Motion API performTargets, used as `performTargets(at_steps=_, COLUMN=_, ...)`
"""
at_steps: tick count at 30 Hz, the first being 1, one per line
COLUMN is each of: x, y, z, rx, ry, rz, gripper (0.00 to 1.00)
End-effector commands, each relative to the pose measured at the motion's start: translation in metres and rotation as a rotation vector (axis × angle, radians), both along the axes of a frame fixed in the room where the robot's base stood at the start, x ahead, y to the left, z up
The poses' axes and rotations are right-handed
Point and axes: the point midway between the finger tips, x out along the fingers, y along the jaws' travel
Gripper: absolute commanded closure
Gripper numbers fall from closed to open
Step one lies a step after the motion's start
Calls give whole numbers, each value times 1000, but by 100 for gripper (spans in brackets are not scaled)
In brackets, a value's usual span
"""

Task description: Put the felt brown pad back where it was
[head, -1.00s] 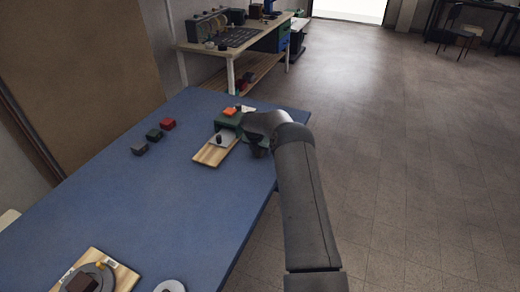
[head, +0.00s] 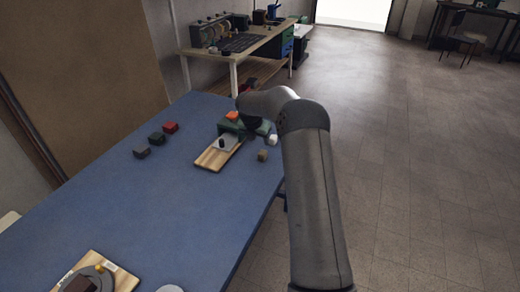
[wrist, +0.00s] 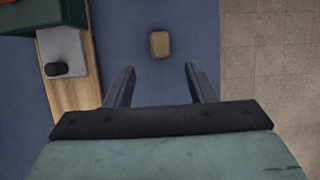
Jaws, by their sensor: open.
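A small brown pad (head: 262,155) lies alone on the blue table near its right edge. In the wrist view the brown pad (wrist: 160,44) lies flat on the blue surface, ahead of and between the fingers in the picture, touching neither. My gripper (wrist: 160,82) is open and empty, with bare space between its fingers. In the head view my gripper is mostly hidden behind my arm, near the green block (head: 229,126) at the table's far end.
A wooden board (head: 212,160) with a grey plate and black knob (head: 221,143) lies left of the pad. Red (head: 171,127), green (head: 156,138) and grey (head: 142,152) blocks sit at left. The middle of the table (head: 150,215) is clear.

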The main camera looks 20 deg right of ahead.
Motion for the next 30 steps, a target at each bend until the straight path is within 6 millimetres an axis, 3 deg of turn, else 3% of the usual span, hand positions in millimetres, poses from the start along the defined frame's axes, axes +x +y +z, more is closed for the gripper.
performTargets(at_steps=4, x=-2, y=3, z=5, rx=2, ry=0, rz=-4, gripper=50)
performTargets(at_steps=7, x=-11, y=15, z=18, rx=19, ry=-13, rz=-53, gripper=50)
performTargets(at_steps=11, x=-50, y=53, z=56, rx=81, ry=-52, rz=-256, gripper=50)
performTargets(at_steps=16, x=-149, y=107, z=106, rx=206, ry=-124, rz=-719, gripper=50)
performTargets(at_steps=21, x=-268, y=144, z=131, rx=335, ry=-196, rz=-1253, gripper=50)
performTargets(at_steps=27, x=-398, y=174, z=126, rx=464, ry=-233, rz=-1852, gripper=50)
performTargets(at_steps=30, x=-441, y=183, z=116, rx=496, ry=-227, rz=-2063, gripper=50)
